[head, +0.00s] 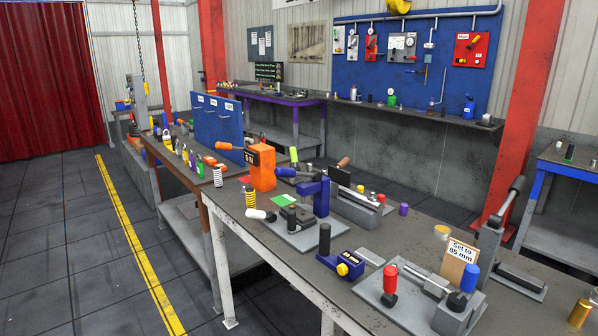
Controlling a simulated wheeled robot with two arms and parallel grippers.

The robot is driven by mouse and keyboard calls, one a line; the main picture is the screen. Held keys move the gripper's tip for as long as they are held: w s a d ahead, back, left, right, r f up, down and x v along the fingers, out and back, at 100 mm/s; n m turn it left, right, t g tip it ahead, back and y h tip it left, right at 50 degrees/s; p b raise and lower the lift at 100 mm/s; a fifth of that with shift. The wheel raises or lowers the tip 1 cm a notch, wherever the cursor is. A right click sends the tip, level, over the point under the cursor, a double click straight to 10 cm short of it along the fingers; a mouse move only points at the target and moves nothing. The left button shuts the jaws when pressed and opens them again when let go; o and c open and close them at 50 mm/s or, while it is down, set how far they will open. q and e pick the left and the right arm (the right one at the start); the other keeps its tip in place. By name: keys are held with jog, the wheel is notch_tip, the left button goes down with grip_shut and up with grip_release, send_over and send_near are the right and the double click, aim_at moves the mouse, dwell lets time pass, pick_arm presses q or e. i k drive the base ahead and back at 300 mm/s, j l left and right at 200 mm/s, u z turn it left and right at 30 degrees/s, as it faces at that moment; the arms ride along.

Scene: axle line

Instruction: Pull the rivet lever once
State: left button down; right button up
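No label in the head view names the rivet lever, so I cannot tell for sure which one it is. A grey lever (505,205) with a dark grip leans up from a grey stand at the right of the long bench. A blue press (315,194) on a grey plate in the middle of the bench has a blue handle (285,172) reaching left. Neither of my grippers shows in the head view.
The long bench (318,276) fills the front. A "Set to 85 mm" card (459,262) and a fixture with a red knob (389,280) stand near the grey lever. A red post (528,100) rises behind. The floor left of the yellow line (133,240) is clear.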

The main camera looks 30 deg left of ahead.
aim_at(316, 176)
jog(key=i+j, duration=0.1)
jog(key=j, duration=0.35)
jog(key=i+j, duration=0.1)
jog(key=j, duration=0.3)
jog(key=i+j+z, duration=0.1)
jog(key=j, duration=0.35)
jog(key=i+j, duration=0.15)
jog(key=j, duration=0.7)
jog(key=i+z, duration=0.05)
jog(key=i, duration=0.05)
